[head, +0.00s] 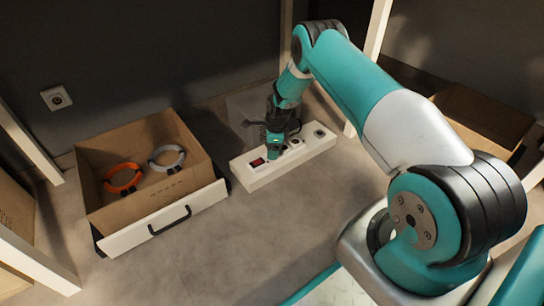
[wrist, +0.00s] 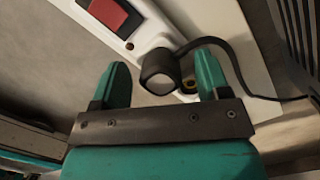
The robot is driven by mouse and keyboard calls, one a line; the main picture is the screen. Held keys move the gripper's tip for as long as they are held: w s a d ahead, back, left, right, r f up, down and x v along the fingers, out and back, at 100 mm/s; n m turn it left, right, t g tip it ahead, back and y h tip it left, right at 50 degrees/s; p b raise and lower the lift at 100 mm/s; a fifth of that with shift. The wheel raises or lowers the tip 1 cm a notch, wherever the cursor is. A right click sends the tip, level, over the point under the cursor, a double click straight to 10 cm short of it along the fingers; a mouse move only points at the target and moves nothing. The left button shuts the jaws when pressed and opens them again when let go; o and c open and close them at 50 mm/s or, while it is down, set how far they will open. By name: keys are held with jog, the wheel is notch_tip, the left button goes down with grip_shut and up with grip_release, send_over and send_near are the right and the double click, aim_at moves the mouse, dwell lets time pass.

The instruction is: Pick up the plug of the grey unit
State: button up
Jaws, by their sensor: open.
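The white power strip (head: 310,153) lies on the floor, with a red switch (head: 257,162) at its left end. My gripper (head: 276,150) is over the strip's left half. In the wrist view my gripper (wrist: 161,85) is open, a finger on either side of the plug with gaps. My gripper hides the plug in the head view.
A greyish box-like unit (head: 245,108) stands behind the strip, partly hidden by my arm. White posts rise behind the strip. The floor in front is clear.

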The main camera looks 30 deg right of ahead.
jog(key=c, duration=1.2)
notch_tip(320, 180, up, 20)
jog(key=p, duration=1.1)
jog(key=shift+r+p, duration=0.1)
jog(key=shift+p, duration=0.25)
